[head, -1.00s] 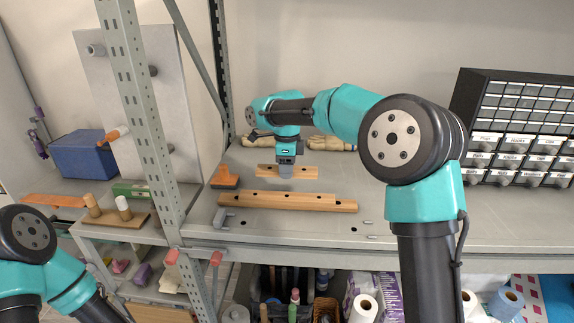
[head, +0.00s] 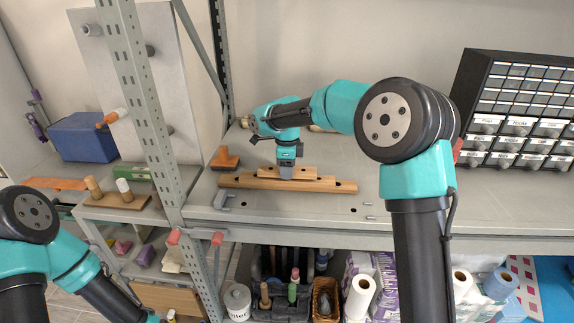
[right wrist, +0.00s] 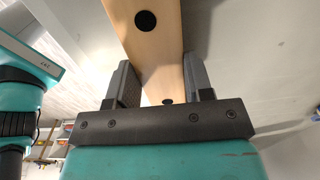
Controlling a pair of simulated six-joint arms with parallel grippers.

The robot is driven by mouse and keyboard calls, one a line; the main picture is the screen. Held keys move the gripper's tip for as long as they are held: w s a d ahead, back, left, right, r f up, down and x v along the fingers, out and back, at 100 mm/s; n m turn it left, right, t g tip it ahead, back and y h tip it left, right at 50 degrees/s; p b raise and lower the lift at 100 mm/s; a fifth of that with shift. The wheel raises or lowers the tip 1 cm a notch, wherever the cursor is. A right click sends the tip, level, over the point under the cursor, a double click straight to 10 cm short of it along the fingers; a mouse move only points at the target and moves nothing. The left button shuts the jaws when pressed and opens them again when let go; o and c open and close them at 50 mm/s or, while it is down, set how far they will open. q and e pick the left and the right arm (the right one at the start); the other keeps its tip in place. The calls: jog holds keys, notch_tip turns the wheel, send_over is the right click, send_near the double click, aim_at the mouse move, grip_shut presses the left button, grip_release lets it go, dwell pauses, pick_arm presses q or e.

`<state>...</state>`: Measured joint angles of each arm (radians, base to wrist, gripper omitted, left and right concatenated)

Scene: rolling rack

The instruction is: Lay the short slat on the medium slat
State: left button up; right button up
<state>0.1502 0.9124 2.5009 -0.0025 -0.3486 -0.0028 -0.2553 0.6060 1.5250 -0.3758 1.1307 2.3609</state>
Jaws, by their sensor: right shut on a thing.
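The short slat (head: 312,173) is a light wooden bar with dark holes. My right gripper (head: 286,172) is shut on its middle from above. In the right wrist view the slat (right wrist: 158,55) runs between the two grey fingers (right wrist: 160,82). The slat is level and lined up lengthwise over the medium slat (head: 245,180). The medium slat lies along the shelf and seems stacked on a longer bar whose right end (head: 345,187) sticks out. I cannot tell whether the short slat touches the medium slat. My left gripper is out of view.
A rack upright (head: 150,110) rises at left.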

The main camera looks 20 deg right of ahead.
jog(key=shift+f, duration=0.6)
dwell(0.8)
jog(key=o, duration=1)
notch_tip(320, 180, up, 17)
jog(key=shift+r, duration=0.2)
dwell(0.7)
